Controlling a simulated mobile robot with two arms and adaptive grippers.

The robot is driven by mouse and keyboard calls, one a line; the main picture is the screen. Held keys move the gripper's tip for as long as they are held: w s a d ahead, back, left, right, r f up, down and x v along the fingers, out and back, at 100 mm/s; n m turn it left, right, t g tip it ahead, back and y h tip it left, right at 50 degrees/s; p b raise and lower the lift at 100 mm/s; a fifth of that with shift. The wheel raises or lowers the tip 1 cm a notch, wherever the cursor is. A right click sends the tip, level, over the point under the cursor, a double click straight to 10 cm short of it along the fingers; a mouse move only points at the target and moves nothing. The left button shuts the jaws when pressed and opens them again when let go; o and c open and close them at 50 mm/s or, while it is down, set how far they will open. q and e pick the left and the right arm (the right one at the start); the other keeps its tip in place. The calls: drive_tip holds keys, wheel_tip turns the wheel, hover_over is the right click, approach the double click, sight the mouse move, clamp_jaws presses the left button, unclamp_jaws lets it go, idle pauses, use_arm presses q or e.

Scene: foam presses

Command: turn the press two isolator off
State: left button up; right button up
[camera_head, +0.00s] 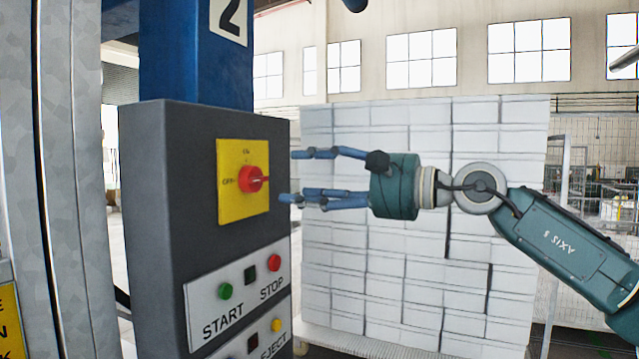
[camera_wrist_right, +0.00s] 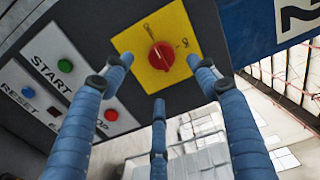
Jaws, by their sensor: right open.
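The press two isolator is a red rotary knob (camera_head: 253,180) on a yellow plate (camera_head: 230,205) marked OFF at left and ON at top. The plate is on the side of a dark grey control box (camera_head: 160,230). The knob also shows in the wrist view (camera_wrist_right: 161,56); I cannot tell for sure which mark it points to. My right gripper (camera_head: 293,177) is open and empty, its blue fingers pointing left toward the knob, with a gap between. In the wrist view its fingertips (camera_wrist_right: 160,75) spread below and around the knob. My left gripper is not in view.
Below the isolator are a green START button (camera_head: 225,291), a red STOP button (camera_head: 274,262) and a yellow button (camera_head: 276,325). A blue column (camera_head: 195,60) with a number 2 sign (camera_head: 231,15) rises behind the box. A stack of white blocks (camera_head: 420,270) stands behind my right arm.

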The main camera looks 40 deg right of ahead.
drive_tip(key=shift+v, duration=1.2)
